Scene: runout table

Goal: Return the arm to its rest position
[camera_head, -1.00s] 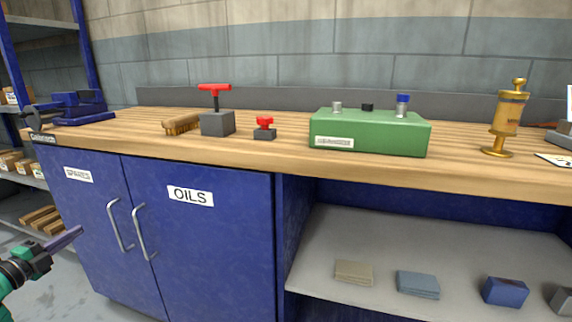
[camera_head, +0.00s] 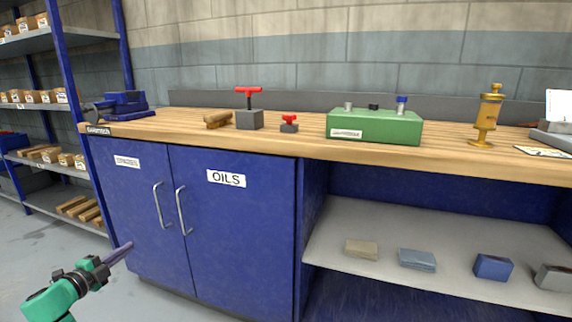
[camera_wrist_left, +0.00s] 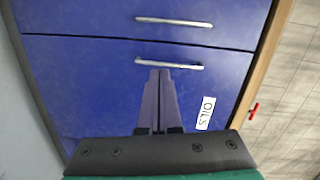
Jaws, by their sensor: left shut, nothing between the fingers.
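My left gripper (camera_head: 122,252) comes in at the lower left of the head view, in front of the blue cabinet (camera_head: 240,235). Its two grey-purple fingers are together with nothing between them. They also show in the left wrist view (camera_wrist_left: 158,75), pointing at the cabinet doors and overlapping one of the door handles (camera_wrist_left: 168,64) in the picture. Whether they touch the handle cannot be told from that view, but in the head view the fingers look apart from the handles. My right gripper is not in view.
The wooden bench top (camera_head: 300,145) carries a blue vise (camera_head: 125,104), a brush (camera_head: 217,119), red-handled parts (camera_head: 249,119), a green box (camera_head: 375,127) and a brass pump (camera_head: 486,115). An open shelf (camera_head: 330,235) holds several small blocks. Storage racks (camera_head: 65,120) stand left; the floor (camera_head: 40,255) there is clear.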

